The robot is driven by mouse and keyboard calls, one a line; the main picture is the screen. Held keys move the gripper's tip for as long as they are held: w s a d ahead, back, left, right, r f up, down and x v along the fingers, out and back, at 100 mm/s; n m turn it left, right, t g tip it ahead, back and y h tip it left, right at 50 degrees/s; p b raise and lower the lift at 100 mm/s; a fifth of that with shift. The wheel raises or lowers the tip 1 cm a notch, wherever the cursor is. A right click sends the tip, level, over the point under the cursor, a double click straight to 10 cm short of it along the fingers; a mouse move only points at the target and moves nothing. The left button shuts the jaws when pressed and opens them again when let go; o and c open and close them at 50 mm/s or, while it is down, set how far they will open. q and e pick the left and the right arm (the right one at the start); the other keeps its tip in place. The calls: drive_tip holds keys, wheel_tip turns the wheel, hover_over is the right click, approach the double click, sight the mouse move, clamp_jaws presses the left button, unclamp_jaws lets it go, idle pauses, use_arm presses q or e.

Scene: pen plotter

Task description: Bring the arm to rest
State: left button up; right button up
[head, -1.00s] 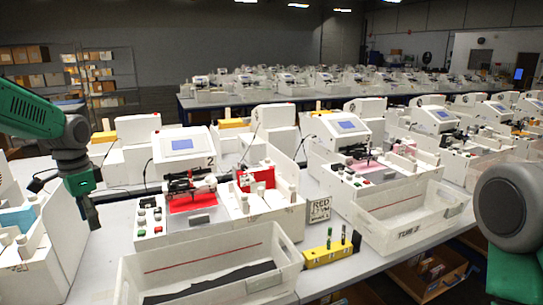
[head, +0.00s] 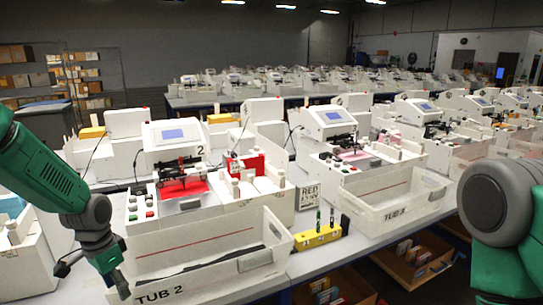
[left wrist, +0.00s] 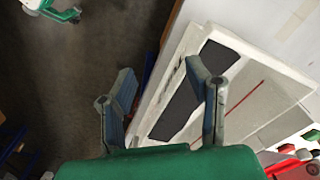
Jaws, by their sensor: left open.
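My left gripper (head: 120,284) hangs at the front left corner of the white tub marked TUB 2 (head: 160,296) in the head view. In the left wrist view its two fingers (left wrist: 162,100) are spread apart with nothing between them. The right finger overlaps the tub's edge in that view; I cannot tell whether it touches. My right arm (head: 495,205) shows only as a grey joint and green link at the right edge. Its gripper is out of view.
A plotter with a red sheet (head: 183,188) stands behind the tub. Another tub (head: 395,212) is further right. Dark floor (left wrist: 90,50) lies left of the tub in the left wrist view.

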use_arm(q)
drive_tip(key=s+d+f+n+b, duration=0.1)
drive_tip(key=s+d+f+b, duration=0.3)
drive_tip(key=s+f, duration=0.55)
drive_tip(key=s+d+f+n+b, duration=0.1)
drive_tip(key=s+d+f+b, duration=0.35)
drive_tip(key=f, duration=0.75)
drive_tip(key=s+d+f+n+b, duration=0.1)
drive_tip(key=s+f, duration=0.3)
drive_tip(key=s, duration=0.5)
drive_tip(key=s+d+f+n+b, duration=0.1)
drive_tip(key=s+f+n+b, duration=0.1)
drive_tip(key=s, duration=0.6)
wheel_tip(320, 180, down, 2)
drive_tip(key=shift+s+d+b, duration=0.25)
drive_tip(key=shift+s+b, duration=0.15)
drive_tip(key=shift+b, duration=0.25)
